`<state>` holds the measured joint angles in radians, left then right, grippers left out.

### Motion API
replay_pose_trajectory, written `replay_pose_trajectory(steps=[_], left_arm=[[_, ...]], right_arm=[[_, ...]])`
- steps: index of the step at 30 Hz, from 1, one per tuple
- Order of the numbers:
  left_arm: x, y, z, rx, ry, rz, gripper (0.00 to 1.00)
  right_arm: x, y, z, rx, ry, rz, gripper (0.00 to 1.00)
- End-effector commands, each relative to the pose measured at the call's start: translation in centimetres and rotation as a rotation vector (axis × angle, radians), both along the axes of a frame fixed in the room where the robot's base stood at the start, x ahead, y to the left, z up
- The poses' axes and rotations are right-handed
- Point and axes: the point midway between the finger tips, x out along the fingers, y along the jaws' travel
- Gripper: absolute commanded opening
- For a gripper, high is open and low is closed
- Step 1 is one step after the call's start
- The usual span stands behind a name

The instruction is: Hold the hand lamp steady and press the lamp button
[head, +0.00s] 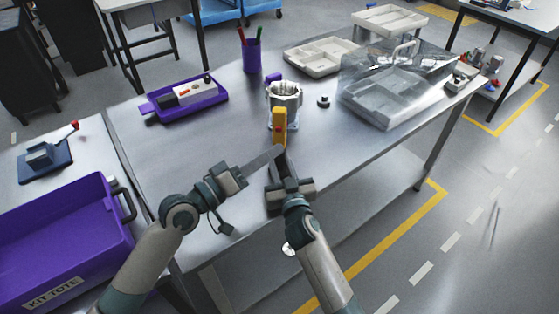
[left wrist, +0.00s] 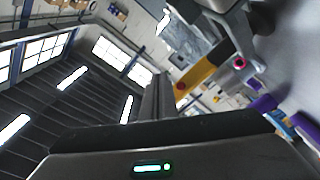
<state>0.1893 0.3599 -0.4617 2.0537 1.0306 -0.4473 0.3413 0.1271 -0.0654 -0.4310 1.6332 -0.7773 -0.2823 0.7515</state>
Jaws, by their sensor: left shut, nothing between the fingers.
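The yellow hand lamp (head: 279,122) stands upright in front of the pale machined housing (head: 284,92), over the table's near part. A red button shows on its side; in the left wrist view the lamp (left wrist: 203,70) and its red button (left wrist: 181,86) lie just right of my left fingers. My left gripper (head: 276,151) is shut and empty, its fingertips close to the lamp's lower part; I cannot tell whether they touch. My right gripper (head: 281,155) comes from below, shut on the lamp's lower end, which its fingers partly hide.
A purple tray (head: 151,108) with parts lies at the left, a purple pen cup (head: 251,56) at the back. A small dark knob (head: 323,101) and a clear-lidded grey tray (head: 382,105) stand to the right. A purple kit tote (head: 85,215) is at lower left.

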Motion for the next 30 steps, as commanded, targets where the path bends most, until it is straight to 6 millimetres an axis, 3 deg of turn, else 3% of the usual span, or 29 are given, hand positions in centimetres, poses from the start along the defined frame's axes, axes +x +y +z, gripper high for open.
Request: replay_pose_trajectory(steps=[6,12,30], left_arm=[[2.5,-0.2,0.0,0.000,-0.001,0.001,0.00],[3.7,-0.3,0.0,0.001,0.000,0.001,0.00],[4.0,-0.3,0.0,0.000,-0.001,0.001,0.00]], right_arm=[[0.0,0.0,0.0,0.000,0.000,0.000,0.00],[0.0,0.0,0.0,0.000,0.000,0.000,0.00],[0.0,0.0,0.0,0.000,0.000,0.000,0.00]])
